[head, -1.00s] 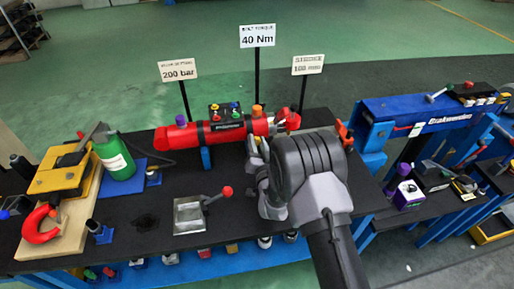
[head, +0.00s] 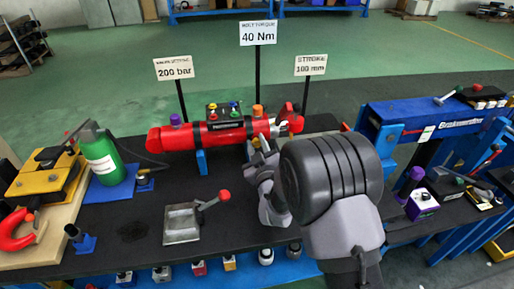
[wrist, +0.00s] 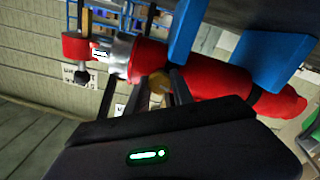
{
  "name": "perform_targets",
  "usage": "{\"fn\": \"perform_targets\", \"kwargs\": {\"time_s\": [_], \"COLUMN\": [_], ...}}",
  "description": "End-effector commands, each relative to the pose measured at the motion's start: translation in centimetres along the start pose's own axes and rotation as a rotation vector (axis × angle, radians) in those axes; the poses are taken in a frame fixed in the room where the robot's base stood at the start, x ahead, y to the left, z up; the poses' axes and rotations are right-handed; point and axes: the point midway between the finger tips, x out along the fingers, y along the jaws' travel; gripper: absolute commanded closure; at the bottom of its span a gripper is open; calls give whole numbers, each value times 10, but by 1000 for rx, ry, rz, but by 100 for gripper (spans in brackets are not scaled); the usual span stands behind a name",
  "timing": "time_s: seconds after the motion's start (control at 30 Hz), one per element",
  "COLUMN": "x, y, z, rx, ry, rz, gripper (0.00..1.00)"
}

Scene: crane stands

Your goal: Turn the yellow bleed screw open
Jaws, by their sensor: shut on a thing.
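The red hydraulic cylinder (head: 175,138) lies across blue supports on the black bench. In the wrist view its red body (wrist: 205,75) and silver end (wrist: 123,55) show close up. The yellow bleed screw (wrist: 158,82) shows as a round knob on the cylinder's side, between my gripper's fingers. My gripper (wrist: 157,92) is shut on it.
An orange knob (head: 257,111) and a purple knob (head: 175,119) stand on the cylinder. A box with coloured knobs (head: 224,110) is behind it. A metal tray with a red-knobbed lever (head: 182,222) lies in front. A green bottle (head: 106,158) stands at the left, a blue beam (head: 435,113) at the right.

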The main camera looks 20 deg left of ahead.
Motion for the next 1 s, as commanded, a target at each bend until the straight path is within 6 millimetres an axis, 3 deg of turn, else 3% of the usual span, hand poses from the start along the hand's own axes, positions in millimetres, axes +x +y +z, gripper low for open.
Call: {"fn": "perform_targets", "kwargs": {"time_s": [0.5, 1.0], "x": [0, 0], "y": [-1, -1], "z": [0, 0], "rx": [-410, -559], "ry": [-1, 0], "rz": [0, 1], "gripper": [100, 100]}}
